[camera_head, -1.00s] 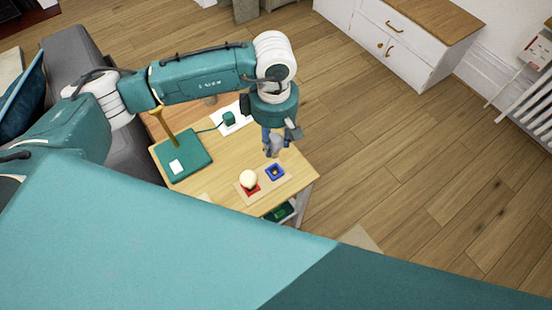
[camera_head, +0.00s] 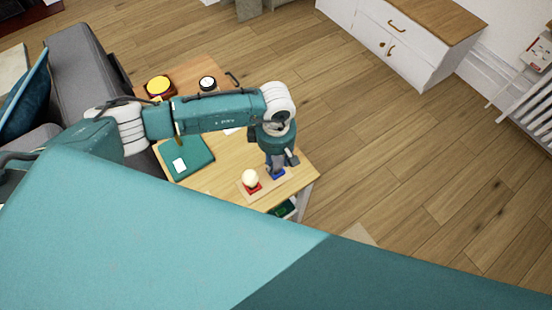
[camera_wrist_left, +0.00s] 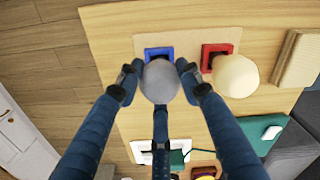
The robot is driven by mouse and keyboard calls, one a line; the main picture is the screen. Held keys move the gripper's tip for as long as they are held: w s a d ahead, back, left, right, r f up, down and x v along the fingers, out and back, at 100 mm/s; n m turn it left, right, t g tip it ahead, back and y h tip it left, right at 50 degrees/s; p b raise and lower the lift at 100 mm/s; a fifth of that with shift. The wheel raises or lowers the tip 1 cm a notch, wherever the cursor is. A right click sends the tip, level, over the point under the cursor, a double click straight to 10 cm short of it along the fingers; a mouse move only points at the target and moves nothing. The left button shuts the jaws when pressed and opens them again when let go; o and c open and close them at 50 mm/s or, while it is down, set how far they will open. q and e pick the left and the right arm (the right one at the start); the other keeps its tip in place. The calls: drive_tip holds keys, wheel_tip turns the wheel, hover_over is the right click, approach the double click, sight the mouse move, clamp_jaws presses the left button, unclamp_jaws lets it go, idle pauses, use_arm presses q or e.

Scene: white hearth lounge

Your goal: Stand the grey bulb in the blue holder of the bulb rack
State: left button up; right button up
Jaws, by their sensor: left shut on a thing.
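My left gripper (camera_head: 277,166) points down over the bulb rack on the wooden table. In the left wrist view, the gripper (camera_wrist_left: 159,78) has its fingers closed on the sides of the grey bulb (camera_wrist_left: 160,84). The blue holder (camera_wrist_left: 152,52) shows just behind the bulb; whether the bulb's base is inside it is hidden. The rack (camera_wrist_left: 190,42) is a light wooden board. My right gripper is not in view.
A wooden block (camera_wrist_left: 300,58) lies past the cream bulb.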

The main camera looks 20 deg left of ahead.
use_arm(q)
drive_tip(key=shift+f, duration=0.15)
drive_tip(key=o, duration=1.1)
drive_tip(key=shift+r, duration=0.2)
wheel_tip(320, 180, up, 11)
drive_tip(key=b, duration=0.2)
drive_tip(key=shift+w+b, duration=0.1)
drive_tip(key=shift+b, duration=0.25)
drive_tip(key=shift+r, duration=0.5)
